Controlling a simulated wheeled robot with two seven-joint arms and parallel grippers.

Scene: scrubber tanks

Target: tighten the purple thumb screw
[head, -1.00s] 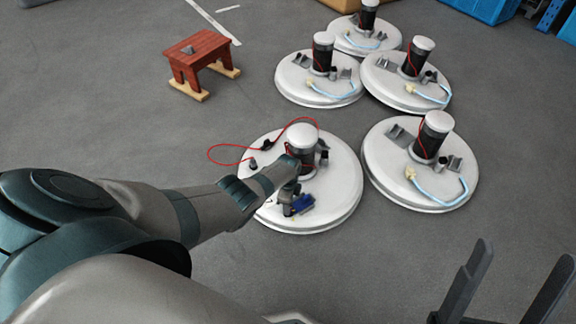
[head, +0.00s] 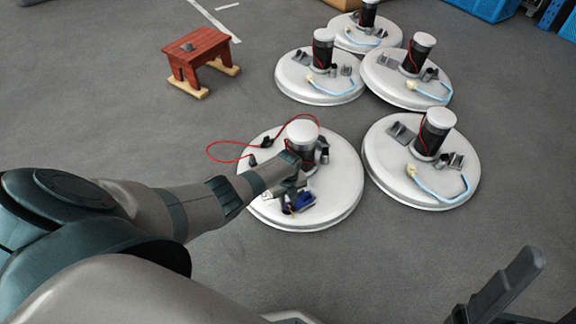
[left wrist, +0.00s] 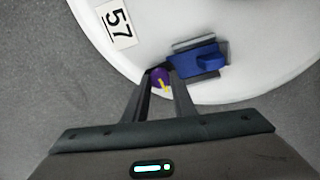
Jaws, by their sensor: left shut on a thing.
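The purple thumb screw (left wrist: 160,78) shows between my left fingertips in the left wrist view, with a yellow mark on it. It sits at the edge of the nearest white round lid (left wrist: 245,20), beside a blue block (left wrist: 205,60). My left gripper (left wrist: 162,72) is shut on the screw. In the head view my left gripper (head: 284,204) is low over the front of that lid (head: 335,205), next to the blue block (head: 301,203); the screw is hidden there. My right gripper (head: 500,290) is partly in view at the bottom right, its opening unclear.
Several similar white lids with black cylinders stand behind and to the right, one close by (head: 455,195). A red wire loop (head: 225,145) hangs off the near lid's left. A red stool (head: 197,55) stands back left. The front floor is clear.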

